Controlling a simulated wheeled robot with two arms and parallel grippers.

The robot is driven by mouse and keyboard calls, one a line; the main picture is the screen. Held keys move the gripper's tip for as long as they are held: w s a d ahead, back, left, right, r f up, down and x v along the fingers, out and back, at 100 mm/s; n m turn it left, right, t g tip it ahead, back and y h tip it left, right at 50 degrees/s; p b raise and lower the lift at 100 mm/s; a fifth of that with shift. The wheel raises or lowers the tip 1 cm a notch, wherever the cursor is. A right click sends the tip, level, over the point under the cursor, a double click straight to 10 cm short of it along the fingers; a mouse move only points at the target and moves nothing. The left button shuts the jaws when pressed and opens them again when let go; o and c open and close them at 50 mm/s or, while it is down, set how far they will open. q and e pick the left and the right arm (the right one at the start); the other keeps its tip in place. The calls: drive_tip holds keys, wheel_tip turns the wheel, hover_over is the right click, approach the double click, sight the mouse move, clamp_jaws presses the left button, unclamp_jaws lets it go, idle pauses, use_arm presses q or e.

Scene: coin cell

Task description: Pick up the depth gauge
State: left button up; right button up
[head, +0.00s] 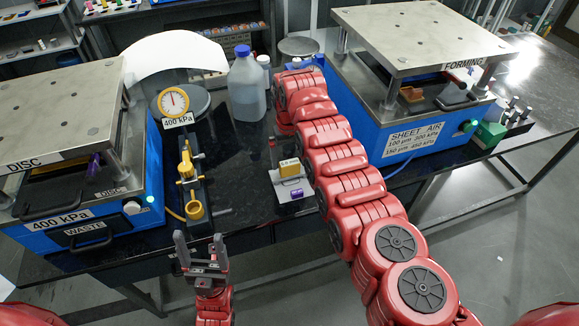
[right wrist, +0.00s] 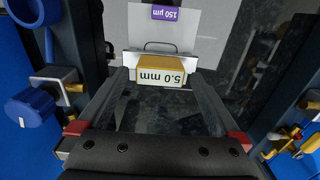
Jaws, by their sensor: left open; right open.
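A small yellow block labelled 5.0 mm (head: 289,168), which seems to be the depth gauge, stands at the near edge of the bench in the head view. In the right wrist view the yellow block (right wrist: 161,78) lies between the tips of my right gripper (right wrist: 162,92), with a dark handle behind it. My left gripper (head: 201,250) is open and empty in front of the bench edge.
A purple 150 µm tag (head: 297,193) on a pale plate is beside the block. A yellow clamp fixture (head: 192,185), a 400 kPa dial (head: 173,102) and a jug (head: 246,90) stand left. Blue presses (head: 80,225) (head: 402,135) flank the bench.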

drive_tip(key=shift+f, duration=1.1)
drive_tip(key=shift+c, duration=0.3)
drive_tip(key=c, duration=1.4)
drive_tip(key=shift+w+r, duration=0.1)
drive_tip(key=shift+r, duration=0.1)
